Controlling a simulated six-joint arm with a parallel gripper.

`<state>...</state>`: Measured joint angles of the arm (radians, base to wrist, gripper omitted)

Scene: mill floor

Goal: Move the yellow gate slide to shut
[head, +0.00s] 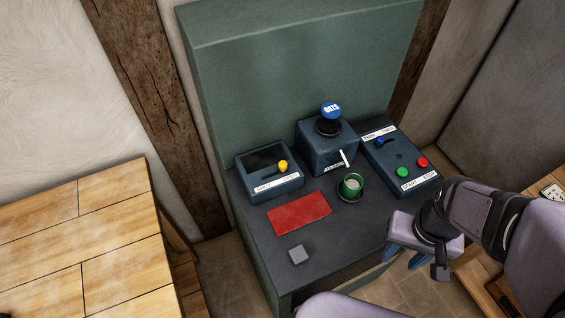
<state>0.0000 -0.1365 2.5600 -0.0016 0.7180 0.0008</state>
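The yellow gate slide (283,165) is a round yellow knob on a dark lever, on a blue-grey box (268,186) at the left of the machine's dark top. The knob stands toward the right end of the box's dark recess. A white label runs along the box's front edge; its left word looks like SHUT, and the rest is too small to read surely. My gripper (406,260) is at the lower right, off the right front edge of the top, well away from the knob. Its blue fingers point down and stand apart, with nothing seen between them.
A panel (401,165) with green and red buttons stands right. A green wall rises behind.

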